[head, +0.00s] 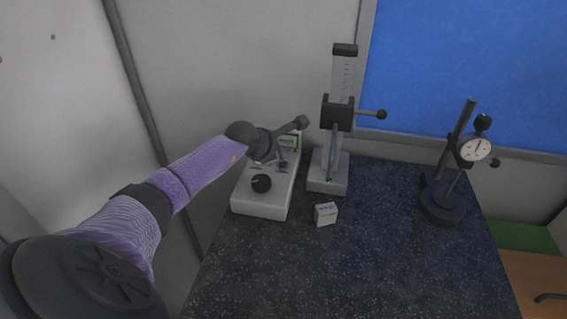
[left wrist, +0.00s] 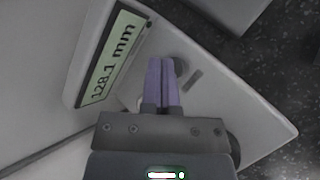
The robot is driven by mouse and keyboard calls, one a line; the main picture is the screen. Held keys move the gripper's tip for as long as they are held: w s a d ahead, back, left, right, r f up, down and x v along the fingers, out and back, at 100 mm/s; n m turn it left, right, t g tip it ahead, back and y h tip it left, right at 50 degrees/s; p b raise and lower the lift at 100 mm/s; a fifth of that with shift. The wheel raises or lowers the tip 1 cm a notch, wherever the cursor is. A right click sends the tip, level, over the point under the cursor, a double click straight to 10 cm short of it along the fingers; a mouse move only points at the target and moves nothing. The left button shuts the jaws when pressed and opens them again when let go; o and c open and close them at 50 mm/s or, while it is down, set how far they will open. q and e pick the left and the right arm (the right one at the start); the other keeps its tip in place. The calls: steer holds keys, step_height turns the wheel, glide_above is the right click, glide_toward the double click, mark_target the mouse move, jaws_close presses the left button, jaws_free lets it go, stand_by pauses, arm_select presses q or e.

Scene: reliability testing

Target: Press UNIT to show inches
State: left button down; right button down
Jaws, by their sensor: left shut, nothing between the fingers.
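In the left wrist view the display (left wrist: 112,57) reads 128.1 mm. My left gripper (head: 282,164) is over the instrument's top face. In the left wrist view its purple fingers (left wrist: 162,62) are shut together and empty. A small round dark button (left wrist: 181,66) shows just right of the fingertips; I cannot tell whether they touch it. No UNIT label is readable. My right gripper is not in view.
A stand with a clear scaled column (head: 342,80) and a lever stands right of the instrument. A small white box (head: 326,213) lies in front. A dial gauge stand (head: 441,201) is at the right. The dark speckled tabletop (head: 350,270) is clear in front.

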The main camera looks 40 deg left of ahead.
mark_target(281, 165)
arm_select(q)
steer(key=shift+f, duration=0.1)
stand_by(0.7)
steer(key=shift+f+b, duration=0.35)
steer(key=shift+b, duration=0.1)
steer(key=shift+f+b, duration=0.35)
stand_by(0.5)
steer(key=shift+r+p, duration=0.55)
steer(key=shift+r, duration=0.25)
step_height(281, 165, up, 5)
steer(key=p, duration=0.4)
stand_by(0.4)
